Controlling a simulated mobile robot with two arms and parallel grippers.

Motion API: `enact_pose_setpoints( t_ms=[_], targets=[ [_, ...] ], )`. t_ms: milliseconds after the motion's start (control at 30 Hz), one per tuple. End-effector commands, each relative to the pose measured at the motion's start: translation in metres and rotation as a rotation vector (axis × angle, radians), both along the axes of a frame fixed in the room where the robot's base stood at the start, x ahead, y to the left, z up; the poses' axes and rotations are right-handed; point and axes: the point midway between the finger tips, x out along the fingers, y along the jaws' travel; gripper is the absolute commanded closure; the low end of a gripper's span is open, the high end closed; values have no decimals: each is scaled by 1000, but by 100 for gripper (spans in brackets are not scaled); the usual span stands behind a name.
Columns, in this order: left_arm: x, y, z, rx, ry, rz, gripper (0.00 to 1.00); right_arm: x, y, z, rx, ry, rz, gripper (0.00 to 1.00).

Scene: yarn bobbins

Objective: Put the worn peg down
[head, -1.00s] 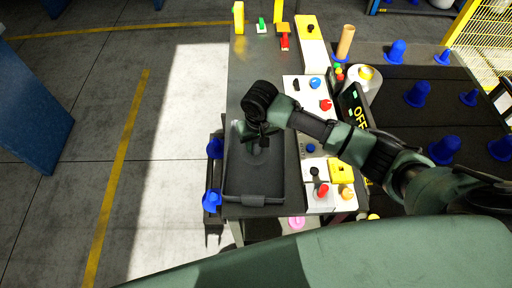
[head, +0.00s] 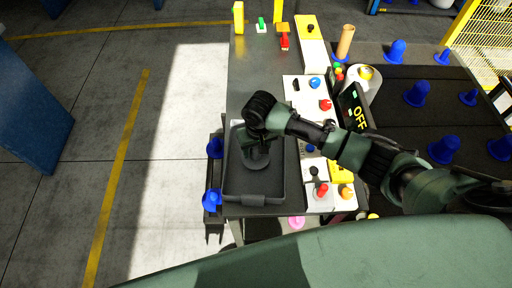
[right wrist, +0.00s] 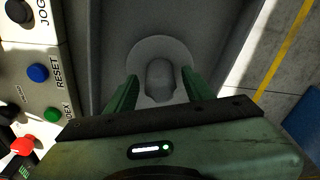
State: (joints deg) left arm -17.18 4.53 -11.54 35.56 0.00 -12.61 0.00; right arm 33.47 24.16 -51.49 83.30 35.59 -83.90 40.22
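The worn peg (right wrist: 160,78) is grey, with a rounded knob on a wide round base. In the right wrist view it appears upright on the floor of the dark tray (right wrist: 215,30). In the head view its base (head: 257,162) shows in the tray (head: 262,200), below my wrist. My right gripper (right wrist: 160,92) has its green fingers on either side of the knob. A gap shows between each finger and the knob, so it looks open. In the head view my right gripper (head: 256,143) is over the tray and partly hidden by its wrist. My left gripper is not in view.
A control panel with buttons (head: 320,107) lies right of the tray, under my right arm. Blue pegs (head: 212,199) stand on a rack along the table's left side.

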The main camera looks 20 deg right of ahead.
Motion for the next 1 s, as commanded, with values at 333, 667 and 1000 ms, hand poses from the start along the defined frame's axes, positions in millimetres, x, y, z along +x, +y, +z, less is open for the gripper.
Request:
enact_pose_setpoints(
  t_ms=[333, 667, 1000],
  targets=[
    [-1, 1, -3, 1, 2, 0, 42, -4, 0, 47, 2, -5, 0, 48],
    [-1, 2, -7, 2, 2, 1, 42, -12, 0, 108, 2, -2, 0, 48],
    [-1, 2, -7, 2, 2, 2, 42, -14, 0, 123, 0, 0, -1, 48]
  ],
)
